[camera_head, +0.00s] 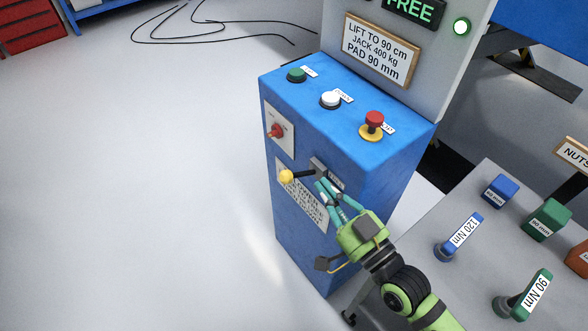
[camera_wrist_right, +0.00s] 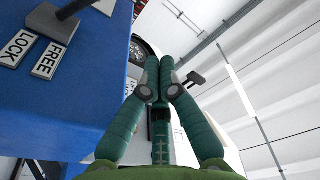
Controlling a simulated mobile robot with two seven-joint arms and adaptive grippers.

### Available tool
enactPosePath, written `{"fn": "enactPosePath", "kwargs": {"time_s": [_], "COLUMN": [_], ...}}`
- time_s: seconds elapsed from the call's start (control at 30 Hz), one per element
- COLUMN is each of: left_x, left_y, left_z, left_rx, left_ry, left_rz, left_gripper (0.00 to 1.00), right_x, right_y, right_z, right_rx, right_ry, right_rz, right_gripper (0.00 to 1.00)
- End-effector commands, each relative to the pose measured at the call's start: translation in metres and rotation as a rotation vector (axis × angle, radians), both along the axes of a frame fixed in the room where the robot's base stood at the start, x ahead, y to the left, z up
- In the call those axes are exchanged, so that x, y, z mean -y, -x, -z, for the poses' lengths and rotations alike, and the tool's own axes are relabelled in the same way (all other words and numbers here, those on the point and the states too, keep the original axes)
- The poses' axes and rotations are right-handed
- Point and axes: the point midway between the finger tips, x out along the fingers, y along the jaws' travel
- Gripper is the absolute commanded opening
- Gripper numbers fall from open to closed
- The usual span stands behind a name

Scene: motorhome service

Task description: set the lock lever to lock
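The lock lever is a dark rod with a yellow knob (camera_head: 286,176), on a grey mount (camera_head: 318,167) on the front of the blue cabinet. The rod points left in the head view. The wrist view shows the lever's dark base (camera_wrist_right: 58,20) beside a LOCK label (camera_wrist_right: 17,48) and a FREE label (camera_wrist_right: 48,62). The display (camera_head: 411,10) reads FREE in green. My right gripper (camera_head: 322,184) is just below and right of the mount; its fingertips (camera_wrist_right: 160,65) are together with nothing seen between them. Contact with the mount cannot be told. My left gripper is not in view.
The cabinet top (camera_head: 335,135) carries a green button (camera_head: 296,74), a white button (camera_head: 330,99) and a red emergency knob (camera_head: 374,121). A red rotary switch (camera_head: 276,131) is above the lever. A grey table (camera_head: 418,232) with tools stands right.

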Motion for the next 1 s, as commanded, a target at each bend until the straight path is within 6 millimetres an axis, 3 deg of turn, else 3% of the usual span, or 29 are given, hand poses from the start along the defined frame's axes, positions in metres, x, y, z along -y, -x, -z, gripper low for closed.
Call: {"fn": "enactPosePath", "kwargs": {"time_s": [0.27, 0.63, 0.8, 1.0], "left_x": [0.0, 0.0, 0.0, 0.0], "left_y": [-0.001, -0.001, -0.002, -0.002], "left_z": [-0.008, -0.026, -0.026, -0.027], "left_rx": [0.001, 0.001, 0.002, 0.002], "left_ry": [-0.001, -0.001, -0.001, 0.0], "left_rz": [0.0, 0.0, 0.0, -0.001], "left_gripper": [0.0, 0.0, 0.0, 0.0], "right_x": [-0.013, -0.056, -0.058, -0.06], "right_y": [-0.021, -0.086, -0.074, -0.07], "right_z": [-0.007, -0.017, 0.012, 0.024], "right_rx": [0.003, 0.001, -0.004, -0.001], "right_ry": [-0.003, 0.0, 0.005, 0.003], "right_rz": [0.001, 0.0, 0.0, 0.001], "right_gripper": [0.0, 0.0, 0.0, 0.0]}}
